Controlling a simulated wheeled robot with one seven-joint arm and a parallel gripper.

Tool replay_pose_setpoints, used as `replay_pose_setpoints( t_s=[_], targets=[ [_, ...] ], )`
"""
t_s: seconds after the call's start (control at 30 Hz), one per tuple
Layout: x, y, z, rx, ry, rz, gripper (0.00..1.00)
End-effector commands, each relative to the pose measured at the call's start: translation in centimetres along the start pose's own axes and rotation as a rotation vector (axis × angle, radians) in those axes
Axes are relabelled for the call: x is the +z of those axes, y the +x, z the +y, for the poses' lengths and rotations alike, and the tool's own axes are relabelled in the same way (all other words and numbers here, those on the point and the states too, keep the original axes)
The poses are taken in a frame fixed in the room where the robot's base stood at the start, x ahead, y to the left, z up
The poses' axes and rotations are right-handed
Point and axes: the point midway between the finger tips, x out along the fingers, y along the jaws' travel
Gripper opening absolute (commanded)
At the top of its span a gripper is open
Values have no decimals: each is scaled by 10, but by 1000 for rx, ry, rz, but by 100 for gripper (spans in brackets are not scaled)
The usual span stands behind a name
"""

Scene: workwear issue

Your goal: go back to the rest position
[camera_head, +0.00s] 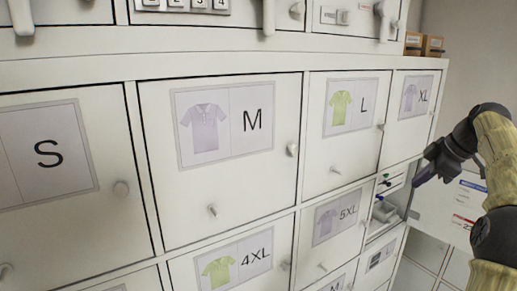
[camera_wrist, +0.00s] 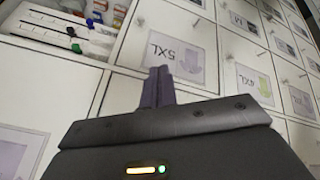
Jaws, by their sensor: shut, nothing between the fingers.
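My gripper (camera_head: 424,179) is at the right of the head view, in front of an open compartment (camera_head: 406,196) under the XL door. In the wrist view my gripper (camera_wrist: 158,80) has its two fingers pressed together, with nothing between them. The fingertips overlap the 5XL door (camera_wrist: 188,22) in that view. I cannot tell how far they are from it.
The white locker wall has closed doors such as M (camera_head: 240,216) and L (camera_head: 352,151), with small protruding knobs. The open compartment holds trays with coloured markers (camera_wrist: 73,46). Its open door (camera_head: 446,208) stands at the right. Small brown boxes (camera_head: 432,46) sit on top.

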Motion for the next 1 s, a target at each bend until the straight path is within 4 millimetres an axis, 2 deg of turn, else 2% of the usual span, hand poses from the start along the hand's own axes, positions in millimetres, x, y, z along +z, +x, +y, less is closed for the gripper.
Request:
replay_pose_setpoints(
  t_s=[0.17, 0.3, 0.47, 0.7, 0.87, 1.0],
  targets=[
    [-24, 52, -22, -36, 126, -53, 0],
    [-42, 98, -51, -50, 256, -115, 0],
    [-52, 143, -92, -45, 401, -186, 0],
    [-53, 197, -167, -7, 602, -279, 0],
    [-46, 226, -224, 29, 723, -325, 0],
    [-36, 245, -276, 65, 824, -353, 0]
  ],
)
